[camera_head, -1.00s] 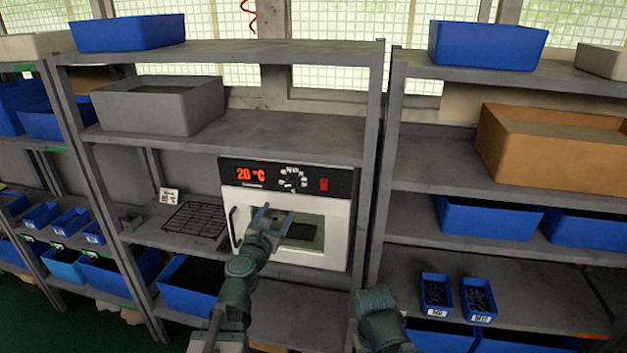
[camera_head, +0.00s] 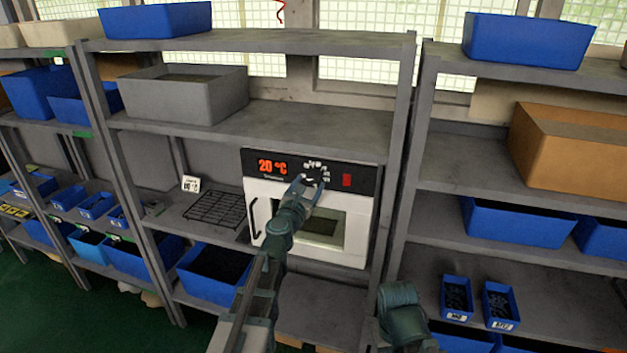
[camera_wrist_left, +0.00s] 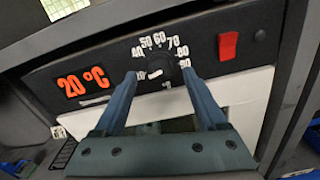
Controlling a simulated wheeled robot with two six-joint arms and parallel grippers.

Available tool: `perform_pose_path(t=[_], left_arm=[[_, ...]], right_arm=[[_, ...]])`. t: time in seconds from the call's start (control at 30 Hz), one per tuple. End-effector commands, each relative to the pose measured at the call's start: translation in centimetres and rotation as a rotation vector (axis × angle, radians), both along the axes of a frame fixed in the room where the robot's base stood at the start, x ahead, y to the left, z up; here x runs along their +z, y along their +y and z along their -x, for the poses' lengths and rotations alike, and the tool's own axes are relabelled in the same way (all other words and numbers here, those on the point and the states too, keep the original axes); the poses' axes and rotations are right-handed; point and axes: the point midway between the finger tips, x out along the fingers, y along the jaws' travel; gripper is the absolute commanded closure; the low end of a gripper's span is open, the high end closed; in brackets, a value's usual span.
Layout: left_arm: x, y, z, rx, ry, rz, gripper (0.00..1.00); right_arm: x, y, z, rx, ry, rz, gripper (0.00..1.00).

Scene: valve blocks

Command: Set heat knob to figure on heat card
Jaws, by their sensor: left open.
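The heat knob (camera_wrist_left: 158,70) is black with a pale mark, on the oven's dark panel, ringed by numbers such as 50, 60, 70 and 80. My left gripper (camera_head: 312,185) is open at the panel; its wrist view shows the two fingertips (camera_wrist_left: 158,75) on either side of the knob. I cannot tell whether they touch it. The display (camera_head: 272,167) reads 20 °C, also in the wrist view (camera_wrist_left: 84,81). A small white card (camera_head: 191,183) stands on the shelf left of the oven; its figure is too small to read. My right gripper is out of view.
The white oven (camera_head: 263,205) has a handle at its left and a red switch (camera_wrist_left: 228,45) on its panel. A black wire rack (camera_head: 215,209) lies beside it. Shelf posts stand close on the oven's right, and a shelf (camera_head: 285,123) runs above.

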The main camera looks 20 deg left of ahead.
Motion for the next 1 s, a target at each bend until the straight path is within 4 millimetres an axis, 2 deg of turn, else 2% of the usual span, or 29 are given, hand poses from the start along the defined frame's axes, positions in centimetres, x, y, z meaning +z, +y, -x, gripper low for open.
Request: perform_pose_path(t=[0.03, 0.13, 0.47, 0.87, 0.9, 1.0], left_arm=[[0.0, 0.0, -1.0, 0.000, 0.000, 0.000, 0.26], [0.0, 0.0, -1.9, 0.001, 0.000, 0.000, 0.26], [0.0, 0.0, -2.2, 0.002, 0.000, 0.000, 0.26], [0.0, 0.0, -2.2, 0.002, 0.000, 0.000, 0.96], [0.0, 0.0, -2.2, 0.002, 0.000, 0.000, 1.00], [0.0, 0.0, -2.2, 0.002, 0.000, -0.001, 1.00]], right_arm=[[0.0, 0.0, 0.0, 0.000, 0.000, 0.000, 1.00], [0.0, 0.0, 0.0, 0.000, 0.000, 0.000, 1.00], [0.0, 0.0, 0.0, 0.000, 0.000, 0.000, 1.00], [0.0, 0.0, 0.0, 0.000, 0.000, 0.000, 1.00], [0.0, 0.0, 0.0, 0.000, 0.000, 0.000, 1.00], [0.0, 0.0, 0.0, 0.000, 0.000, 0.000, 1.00]])
